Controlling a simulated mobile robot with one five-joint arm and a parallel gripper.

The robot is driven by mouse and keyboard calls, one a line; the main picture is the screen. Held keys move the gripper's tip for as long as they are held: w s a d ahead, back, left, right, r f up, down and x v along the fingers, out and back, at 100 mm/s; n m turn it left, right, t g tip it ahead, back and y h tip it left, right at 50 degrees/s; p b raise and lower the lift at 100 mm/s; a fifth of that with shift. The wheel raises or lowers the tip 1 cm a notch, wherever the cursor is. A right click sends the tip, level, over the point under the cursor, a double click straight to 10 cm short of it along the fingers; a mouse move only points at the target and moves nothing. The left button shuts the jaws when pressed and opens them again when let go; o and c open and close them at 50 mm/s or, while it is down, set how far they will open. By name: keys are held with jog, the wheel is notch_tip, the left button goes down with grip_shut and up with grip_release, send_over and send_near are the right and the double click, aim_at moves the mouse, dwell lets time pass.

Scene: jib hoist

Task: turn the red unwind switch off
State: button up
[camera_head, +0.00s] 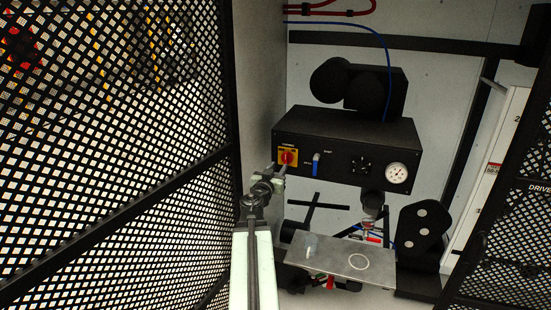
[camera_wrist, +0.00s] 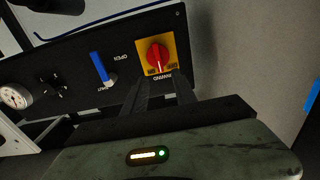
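The red unwind switch (camera_head: 288,157) is a round knob on a yellow plate at the left end of a black control box (camera_head: 345,150). In the wrist view the red knob (camera_wrist: 157,55) sits on its yellow plate right beyond my fingertips, with its pointer mark towards the plate's lower edge. My gripper (camera_head: 278,173) is just below and left of the switch in the head view. In the wrist view its two dark fingers (camera_wrist: 163,82) are apart with nothing between them, and their tips overlap the plate's lower edge. Whether they touch it I cannot tell.
A blue lever (camera_wrist: 99,66) is beside the switch, then a dark knob and a round gauge (camera_head: 397,172). A metal plate (camera_head: 330,258) lies below the box. Black mesh panels (camera_head: 110,120) stand left and right; a pale wall is close beside the switch.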

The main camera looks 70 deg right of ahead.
aim_at(285, 157)
jog(key=d, duration=0.8)
jog(key=shift+w, duration=0.25)
jog(key=shift+a, duration=0.1)
grip_shut()
